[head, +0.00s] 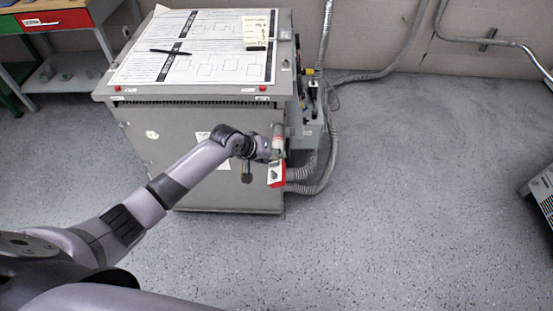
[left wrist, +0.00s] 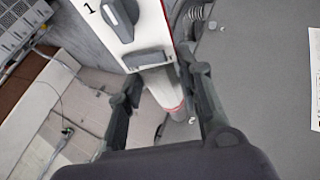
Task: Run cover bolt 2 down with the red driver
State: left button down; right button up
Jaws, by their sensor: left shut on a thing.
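The red driver (head: 277,174) is at the front right corner of the grey transformer cabinet, with a red and white body and a grey cylindrical part above it. My left gripper (head: 276,148) is shut on it. In the left wrist view the driver (left wrist: 150,57) lies between my two fingers (left wrist: 160,92), showing a white face with a dark knob, the number 1 and a red ring on its grip. Small red spots with white labels sit on the front rim of the cabinet top, left (head: 117,88) and right (head: 263,88). I cannot tell which bolt is cover bolt 2. My right gripper is out of view.
The cabinet (head: 150,160) bears paper diagrams (head: 200,70), a black pen (head: 170,52) and a note. Grey conduits (head: 325,165) run along its right side. A red and green bench (head: 45,20) stands at the back left.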

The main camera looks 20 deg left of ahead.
aim_at(273, 163)
pick_arm(q)
jog(key=shift+w+r+p, duration=0.15)
jog(key=shift+w+p, duration=0.15)
jog(key=shift+p, duration=0.05)
dwell(0.7)
jog(key=shift+w+a, duration=0.15)
jog(key=shift+w, duration=0.1)
dwell(1.0)
jog(key=shift+w+a+p, duration=0.1)
jog(key=shift+w+p, duration=0.1)
jog(key=shift+p, duration=0.5)
dwell(1.5)
jog(key=shift+s, duration=0.1)
dwell(0.3)
jog(key=shift+s+d+p, duration=0.2)
jog(key=shift+s+p, duration=0.35)
jog(key=shift+p, duration=0.15)
jog(key=shift+s+d+p, duration=0.15)
jog(key=shift+s+p, duration=0.4)
jog(key=shift+p, duration=0.1)
jog(key=shift+s+d+p, duration=0.2)
jog(key=shift+s+p, duration=0.25)
jog(key=shift+s, duration=0.05)
jog(key=shift+s+d+p, duration=0.15)
jog(key=shift+s+p, duration=0.3)
jog(key=shift+s, duration=0.05)
